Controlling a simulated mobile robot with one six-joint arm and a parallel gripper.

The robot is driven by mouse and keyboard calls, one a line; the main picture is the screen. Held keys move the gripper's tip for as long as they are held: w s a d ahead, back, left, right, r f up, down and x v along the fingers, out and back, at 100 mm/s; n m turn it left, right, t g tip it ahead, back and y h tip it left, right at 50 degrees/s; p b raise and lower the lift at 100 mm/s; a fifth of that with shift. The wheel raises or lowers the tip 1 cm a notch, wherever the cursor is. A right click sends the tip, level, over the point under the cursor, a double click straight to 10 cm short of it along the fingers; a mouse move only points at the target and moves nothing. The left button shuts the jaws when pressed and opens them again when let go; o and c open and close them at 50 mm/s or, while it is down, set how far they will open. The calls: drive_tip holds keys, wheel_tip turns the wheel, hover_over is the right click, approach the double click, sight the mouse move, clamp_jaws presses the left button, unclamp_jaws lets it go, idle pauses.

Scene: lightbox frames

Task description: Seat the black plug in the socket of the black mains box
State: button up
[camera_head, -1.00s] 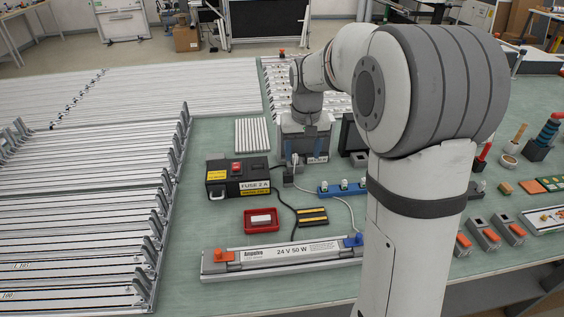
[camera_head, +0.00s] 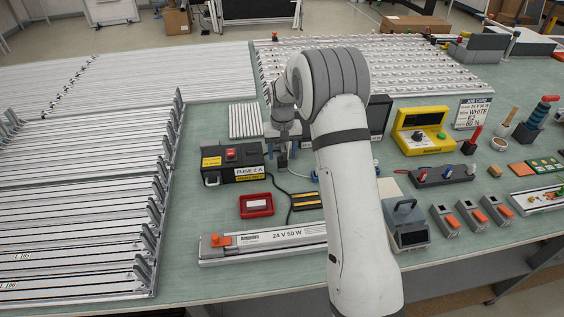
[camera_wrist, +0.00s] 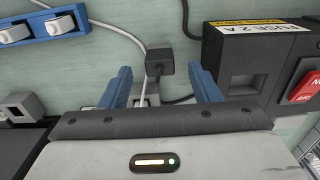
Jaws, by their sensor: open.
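The black plug (camera_wrist: 160,62) shows in the gap between my blue fingertips, with clear space on both sides. My gripper (camera_wrist: 163,78) is open and points down beside the box.
A white cable (camera_wrist: 120,31) runs close past the plug. A blue rail with white clips (camera_wrist: 45,27) is at the upper left. A red tray (camera_head: 256,214) and the lamp unit (camera_head: 262,240) lie in front of the box.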

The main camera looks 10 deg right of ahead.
drive_tip(key=shift+f, duration=0.95)
drive_tip(key=shift+c, duration=0.2)
drive_tip(key=c, duration=1)
